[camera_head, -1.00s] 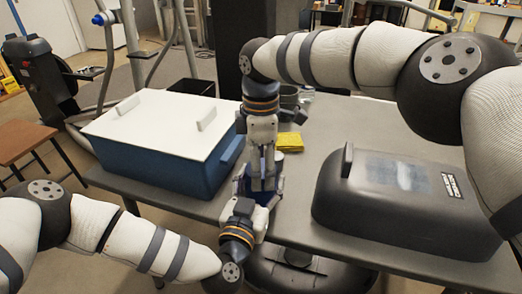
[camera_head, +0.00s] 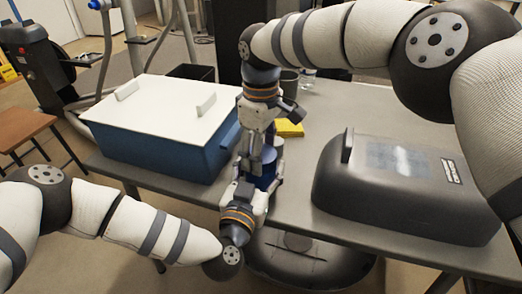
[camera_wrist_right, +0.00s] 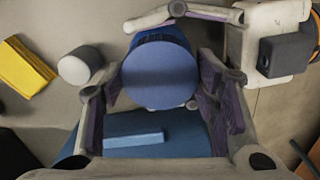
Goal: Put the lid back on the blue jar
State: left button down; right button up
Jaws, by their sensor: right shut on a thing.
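The blue jar (camera_head: 266,180) is at the table's front edge between my two grippers in the head view. My right gripper (camera_head: 250,165) comes down from above, its fingers tilted slightly. In the right wrist view, its fingers (camera_wrist_right: 158,95) close on either side of a flat, round blue top, which looks like the lid (camera_wrist_right: 160,88). Darker blue shows behind the lid. My left gripper (camera_head: 250,185) reaches in from the front left, its fingers seemingly around the jar. The jar's lower part and the seam with the lid are hidden, so I cannot tell how they meet.
A blue box (camera_head: 165,155) with a white cover (camera_head: 160,105) stands left of the grippers. A dark case (camera_head: 400,190) is to the right. The grey table (camera_head: 340,115) is clear at the back right.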

jog(key=o, duration=1.3)
notch_tip(320, 180, up, 4)
jog(key=shift+r, duration=0.25)
jog(key=shift+r+n, duration=1.1)
jog(key=shift+r, duration=0.65)
jog(key=shift+c, duration=0.5)
jog(key=shift+f, duration=4.05)
